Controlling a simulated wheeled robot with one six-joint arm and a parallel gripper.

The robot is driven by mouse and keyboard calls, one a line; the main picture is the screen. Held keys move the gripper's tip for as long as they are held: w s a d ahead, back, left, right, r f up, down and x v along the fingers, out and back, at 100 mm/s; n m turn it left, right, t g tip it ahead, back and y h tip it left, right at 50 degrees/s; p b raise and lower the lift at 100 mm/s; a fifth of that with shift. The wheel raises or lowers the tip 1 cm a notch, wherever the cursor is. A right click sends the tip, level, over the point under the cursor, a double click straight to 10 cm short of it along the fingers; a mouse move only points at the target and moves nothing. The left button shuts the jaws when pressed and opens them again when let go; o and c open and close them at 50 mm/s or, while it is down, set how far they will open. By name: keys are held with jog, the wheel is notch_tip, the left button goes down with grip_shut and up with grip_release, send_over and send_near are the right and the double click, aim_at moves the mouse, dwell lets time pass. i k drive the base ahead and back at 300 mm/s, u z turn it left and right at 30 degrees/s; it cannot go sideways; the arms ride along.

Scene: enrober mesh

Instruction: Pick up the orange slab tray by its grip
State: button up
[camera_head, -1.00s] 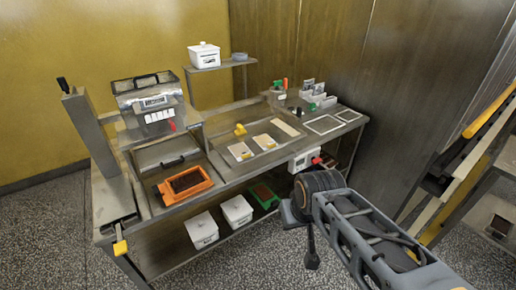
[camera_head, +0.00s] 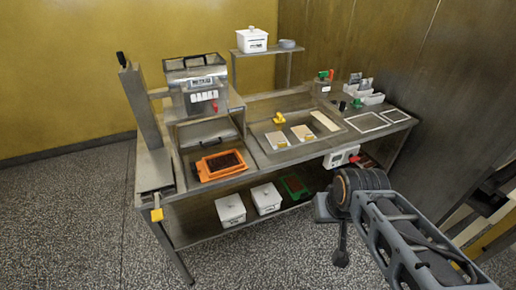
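The orange slab tray (camera_head: 222,177) sits on the left part of the steel workbench, in front of the machine with the black handle. It holds a dark brown slab, and its grip is too small to make out. My arm reaches in from the lower right, in front of the bench and well apart from the tray. A dark part hanging below the arm's near joint appears to be my gripper (camera_head: 341,257). Its fingers are too small and dark to show whether they are open or shut.
The steel workbench (camera_head: 262,160) carries a tall post (camera_head: 145,110) at its left end. White lidded bins (camera_head: 230,209) and a green tray (camera_head: 294,187) stand on the lower shelf. A white control box (camera_head: 341,156) juts from the bench front. The floor at front left is clear.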

aim_at(214, 167)
jog(key=k, duration=0.6)
jog(key=u, duration=0.85)
jog(key=i, duration=0.65)
jog(key=u, duration=0.55)
jog(key=i, duration=0.7)
jog(key=z, duration=0.25)
